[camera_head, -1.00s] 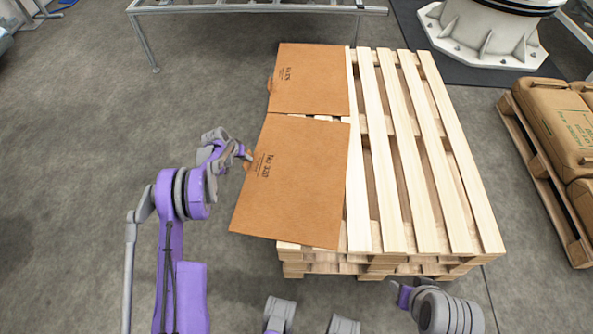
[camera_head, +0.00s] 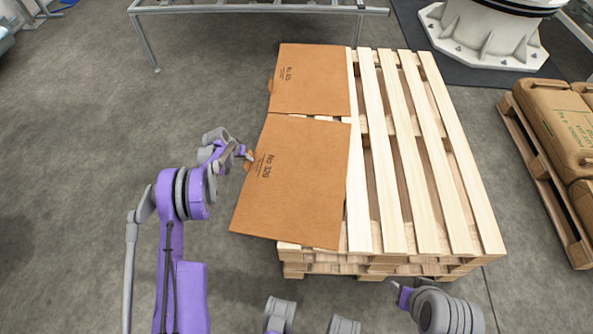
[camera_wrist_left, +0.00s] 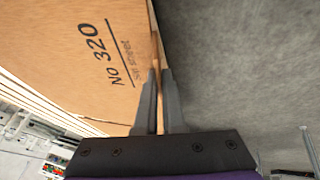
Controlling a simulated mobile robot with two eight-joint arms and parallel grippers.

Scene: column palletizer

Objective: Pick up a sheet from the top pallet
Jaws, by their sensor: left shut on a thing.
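Two brown cardboard sheets lie on the left part of the wooden pallet stack (camera_head: 415,150). The near sheet (camera_head: 295,185), printed "No 320", overhangs the pallet's left edge and is slightly turned. The far sheet (camera_head: 310,80) lies behind it. My left gripper (camera_head: 249,155) is at the near sheet's left edge, by a small tab. In the left wrist view, its two fingers (camera_wrist_left: 158,100) are shut on the edge of the near sheet (camera_wrist_left: 80,50).
A metal frame table (camera_head: 260,8) stands at the back. A white round machine base (camera_head: 487,30) is at the back right. A pallet with brown sacks (camera_head: 560,125) stands at the right. The floor left of the stack is clear.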

